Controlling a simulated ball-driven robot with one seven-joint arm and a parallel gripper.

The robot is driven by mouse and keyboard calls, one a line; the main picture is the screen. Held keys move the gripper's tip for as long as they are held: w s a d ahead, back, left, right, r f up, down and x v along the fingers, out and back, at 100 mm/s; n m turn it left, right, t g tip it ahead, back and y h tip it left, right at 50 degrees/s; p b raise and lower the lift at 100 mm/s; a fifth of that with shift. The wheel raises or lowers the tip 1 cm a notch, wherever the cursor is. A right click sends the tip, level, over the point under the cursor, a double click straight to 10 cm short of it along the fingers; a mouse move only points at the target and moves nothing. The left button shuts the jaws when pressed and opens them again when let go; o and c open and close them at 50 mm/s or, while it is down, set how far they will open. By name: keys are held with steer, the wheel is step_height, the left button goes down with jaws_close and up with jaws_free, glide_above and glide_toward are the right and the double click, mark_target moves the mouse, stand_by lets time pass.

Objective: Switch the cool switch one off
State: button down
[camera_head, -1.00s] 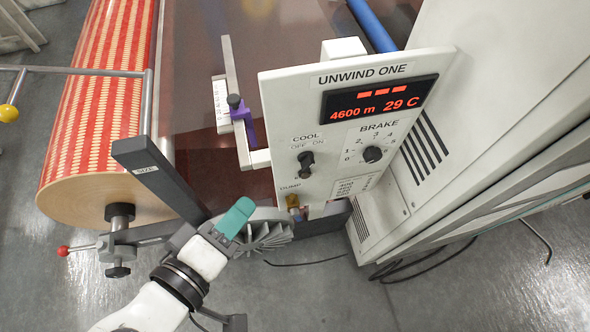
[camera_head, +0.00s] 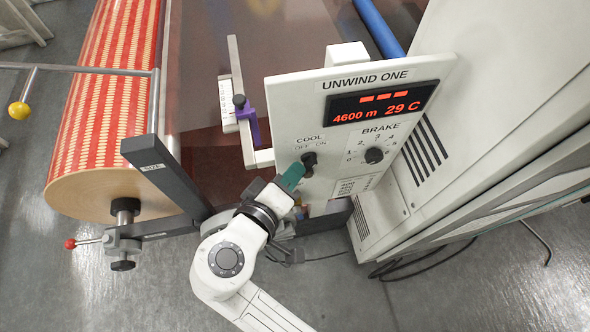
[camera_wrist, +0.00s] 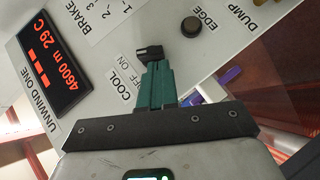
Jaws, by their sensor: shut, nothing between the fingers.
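The cool switch (camera_head: 309,160) is a small black knob under the COOL label, with OFF at left and ON at right, on the white UNWIND ONE panel (camera_head: 290,100). The switch also shows in the wrist view (camera_wrist: 150,52), just beyond my fingertips. My gripper (camera_head: 297,170) has teal fingers, which are shut with nothing between them. The fingertips (camera_wrist: 156,64) are right at the switch, over its lower left side in the head view. I cannot tell whether they touch it. The fingers partly cover the switch and its labels, so its set position is unclear.
The brake dial (camera_head: 374,155) sits right of the switch, below the red display (camera_head: 382,102). A round dark knob (camera_wrist: 191,27) is near the EDGE label. A grey bar (camera_head: 160,172) and the red-striped roll (camera_head: 105,100) stand to the left.

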mark_target(308, 170)
steer(key=shift+d+f, duration=0.15)
steer(key=shift+d, duration=0.15)
steer(key=shift+w+d+f+h, duration=0.1)
steer(key=shift+d+f+h, duration=0.05)
steer(key=shift+f+h, duration=0.15)
stand_by(0.3)
steer(key=f+n+t+h+b, duration=0.2)
steer(key=n+t+b, duration=0.1)
steer(key=shift+w+d+n+h, duration=0.15)
steer(key=shift+d+n+h, duration=0.15)
steer(key=shift+d, duration=0.1)
steer(key=n+t+b, duration=0.2)
steer(key=shift+d+n+t+h, duration=0.2)
steer(key=shift+n+t+h, duration=0.1)
steer(key=shift+f, duration=0.15)
